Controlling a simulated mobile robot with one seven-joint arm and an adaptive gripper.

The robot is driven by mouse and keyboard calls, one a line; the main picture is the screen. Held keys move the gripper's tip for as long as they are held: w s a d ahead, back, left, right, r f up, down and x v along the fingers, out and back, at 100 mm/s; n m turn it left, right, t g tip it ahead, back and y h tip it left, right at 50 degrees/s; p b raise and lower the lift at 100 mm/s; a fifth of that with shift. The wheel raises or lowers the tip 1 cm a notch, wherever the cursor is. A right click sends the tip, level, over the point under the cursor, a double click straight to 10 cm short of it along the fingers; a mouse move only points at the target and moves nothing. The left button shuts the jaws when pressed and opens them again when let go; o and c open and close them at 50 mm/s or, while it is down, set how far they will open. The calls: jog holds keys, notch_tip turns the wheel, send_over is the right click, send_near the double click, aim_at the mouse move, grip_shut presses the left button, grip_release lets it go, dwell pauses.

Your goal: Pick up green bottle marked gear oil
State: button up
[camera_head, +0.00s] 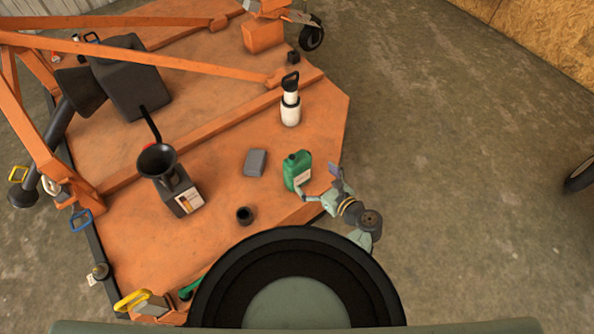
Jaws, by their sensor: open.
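The green bottle (294,171) stands upright near the right edge of the orange deck (220,230), with a pale label on its front; the lettering is too small to read. My gripper (319,188) is at the bottle's right side, over the deck's edge. Its fingers are apart, one close to the bottle's lower front and the other behind and to the right. I cannot tell whether a finger touches the bottle.
A grey block (255,162) and a small dark cup (244,215) are left of the bottle. A white lantern-like item (290,107) stands behind it. A black jug with a funnel (181,195) is farther left. Orange bars cross the back. Concrete floor lies right.

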aim_at(297, 162)
jog(key=x, duration=0.3)
jog(key=shift+w+a, duration=0.2)
jog(key=shift+w, duration=0.1)
jog(key=shift+r+p+x, duration=0.15)
jog(key=shift+p+x, duration=0.05)
jog(key=shift+x, duration=1.2)
jog(key=shift+r+p+x, duration=0.1)
jog(key=shift+p+x, duration=0.05)
jog(key=shift+x, duration=1.25)
jog(key=shift+a, duration=0.15)
jog(key=c, duration=1.9)
jog(key=shift+r, duration=0.1)
jog(key=shift+c, duration=0.3)
